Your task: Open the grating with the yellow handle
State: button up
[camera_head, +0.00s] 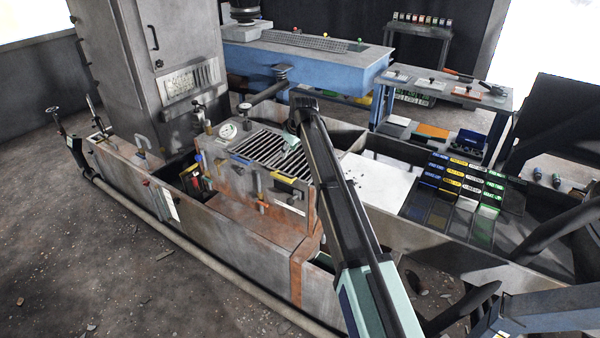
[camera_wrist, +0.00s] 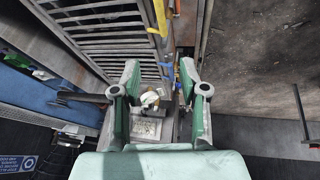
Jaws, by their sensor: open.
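The grating (camera_head: 262,148) is a panel of dark parallel bars on top of the rusty grey machine, lying flat. The yellow handle (camera_head: 285,178) is on its front edge, towards the right. In the wrist view the grating (camera_wrist: 95,22) fills the upper left and the yellow handle (camera_wrist: 160,18) runs along its right edge at the top. My gripper (camera_wrist: 160,67) is open with nothing between its fingers. The yellow handle lies beyond the fingertips, apart from them. In the head view my arm reaches over the grating's right side and partly hides my gripper (camera_head: 291,142).
A blue handle (camera_head: 240,158) sits on the same front edge, left of the yellow one. A round gauge (camera_head: 228,131) stands at the machine's left. A tall grey cabinet (camera_head: 160,60) rises behind left. Labelled trays (camera_head: 460,190) lie at right. The floor in front is open.

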jog(key=n+p, duration=0.2)
jog(key=p, duration=0.2)
send_near(281, 176)
jog(key=x, duration=0.8)
jog(key=shift+w+a+f, duration=0.1)
jog(key=shift+w+f, duration=0.05)
jog(key=shift+f, duration=0.1)
grip_shut()
